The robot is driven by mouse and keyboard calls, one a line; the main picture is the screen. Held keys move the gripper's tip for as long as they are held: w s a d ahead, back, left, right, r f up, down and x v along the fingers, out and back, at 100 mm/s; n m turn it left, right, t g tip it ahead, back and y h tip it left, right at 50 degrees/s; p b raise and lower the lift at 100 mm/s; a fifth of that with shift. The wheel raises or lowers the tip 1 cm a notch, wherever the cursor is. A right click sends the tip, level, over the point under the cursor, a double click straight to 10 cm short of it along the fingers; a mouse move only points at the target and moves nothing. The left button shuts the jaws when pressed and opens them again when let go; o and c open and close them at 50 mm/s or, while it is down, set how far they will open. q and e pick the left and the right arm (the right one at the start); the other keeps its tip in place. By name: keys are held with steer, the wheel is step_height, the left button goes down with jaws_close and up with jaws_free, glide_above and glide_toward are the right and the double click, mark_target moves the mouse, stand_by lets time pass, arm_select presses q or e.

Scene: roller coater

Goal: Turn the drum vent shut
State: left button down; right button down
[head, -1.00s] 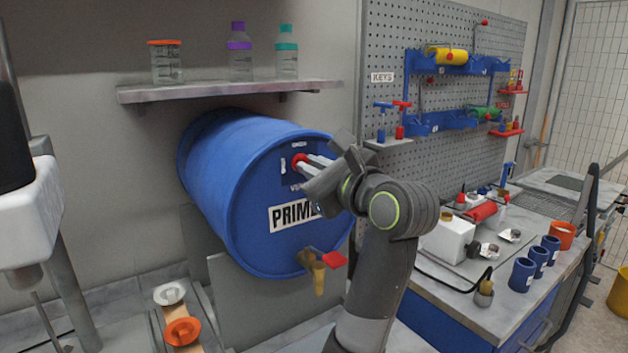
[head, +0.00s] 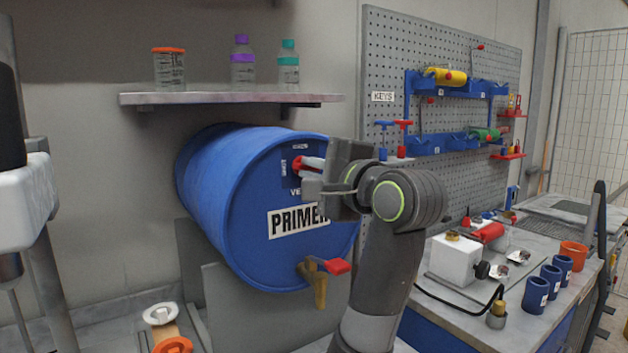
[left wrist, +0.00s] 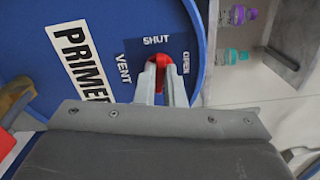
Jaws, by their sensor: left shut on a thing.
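The blue PRIMER drum (head: 240,190) lies on its side. Its red vent knob (head: 299,164) is high on the front, beside the SHUT, OPEN and VENT labels. The knob also shows in the left wrist view (left wrist: 158,66), between the fingertips and just below the SHUT label. My left gripper (head: 309,166) is shut on the knob, its fingers level from the right in the head view. The fingers partly hide the knob, and I cannot tell exactly where it points. My right gripper is not in view.
A brass tap (head: 318,280) with a red handle sticks out of the drum's lower front. A shelf (head: 225,98) with a jar and two bottles is above the drum. At right is a bench (head: 490,318) with blue cups and a white block, below a pegboard (head: 385,60).

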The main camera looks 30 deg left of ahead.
arm_select(q)
steer(key=shift+f+n+b, duration=0.1)
steer(key=shift+n+b, duration=0.4)
steer(key=shift+n, duration=0.6)
steer(key=c, duration=1.5)
jaws_free()
steer(key=b+v, duration=0.5)
steer(key=v, duration=1.2)
steer(key=shift+d, duration=0.2)
